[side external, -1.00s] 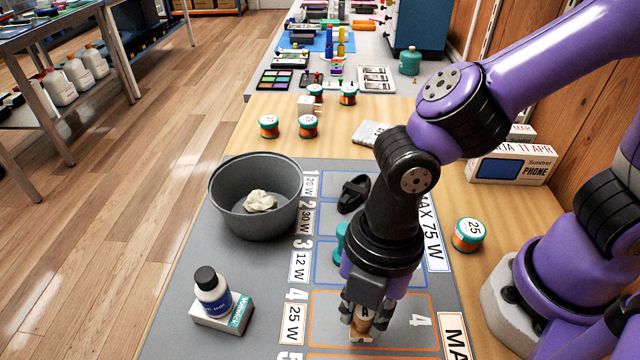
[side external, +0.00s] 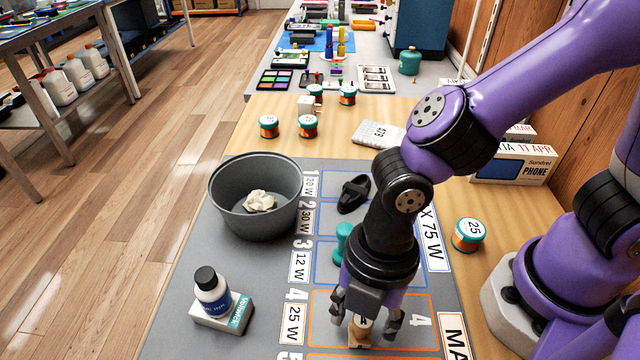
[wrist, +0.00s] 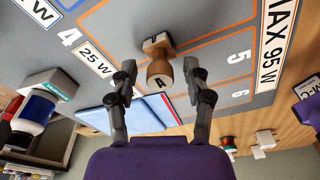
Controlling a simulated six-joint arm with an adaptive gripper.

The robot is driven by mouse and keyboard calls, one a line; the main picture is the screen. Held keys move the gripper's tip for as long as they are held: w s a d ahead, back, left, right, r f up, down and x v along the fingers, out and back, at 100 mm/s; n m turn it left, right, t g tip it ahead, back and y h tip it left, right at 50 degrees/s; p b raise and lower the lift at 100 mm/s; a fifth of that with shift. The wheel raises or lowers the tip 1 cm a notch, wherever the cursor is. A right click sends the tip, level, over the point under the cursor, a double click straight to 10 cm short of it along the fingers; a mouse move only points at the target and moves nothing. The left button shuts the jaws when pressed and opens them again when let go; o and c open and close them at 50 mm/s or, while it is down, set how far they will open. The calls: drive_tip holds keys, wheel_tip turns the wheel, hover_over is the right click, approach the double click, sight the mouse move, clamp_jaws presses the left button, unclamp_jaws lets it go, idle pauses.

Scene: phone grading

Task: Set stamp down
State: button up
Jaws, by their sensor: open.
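The stamp (side external: 360,333), with a wooden handle marked "A", stands on the grey mat (side external: 185,285) in the orange-outlined slot 4, near its lower edge. In the wrist view the stamp (wrist: 159,72) sits between the spread fingers with clear gaps on both sides. My gripper (side external: 366,326) is open around the stamp's handle, pointing down from above. It also shows open in the wrist view (wrist: 160,92). Part of the stamp's base is hidden behind its handle in the wrist view.
A grey bowl (side external: 232,222) with a pale lump stands at left. A white bottle (side external: 212,292) on a small box is front left. A teal stamp-like object (side external: 342,238) and a dark object (side external: 354,193) lie in upper slots. A spool (side external: 468,235) stands right.

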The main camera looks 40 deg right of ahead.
wheel_tip(320, 180, up, 12)
drive_tip(key=d, duration=0.2)
drive_tip(key=w+d+r+m+t, duration=0.1)
drive_tip(key=w+d+m+t, duration=0.1)
drive_tip(key=d+m, duration=0.7)
drive_tip(key=w+d+r+m+t+h, duration=0.1)
drive_tip(key=w+d+m+t, duration=0.2)
drive_tip(key=d+m, duration=0.6)
drive_tip(key=m+t, duration=0.1)
drive_tip(key=m, duration=0.3)
drive_tip(key=shift+w+d, duration=0.2)
drive_tip(key=shift+w, duration=0.15)
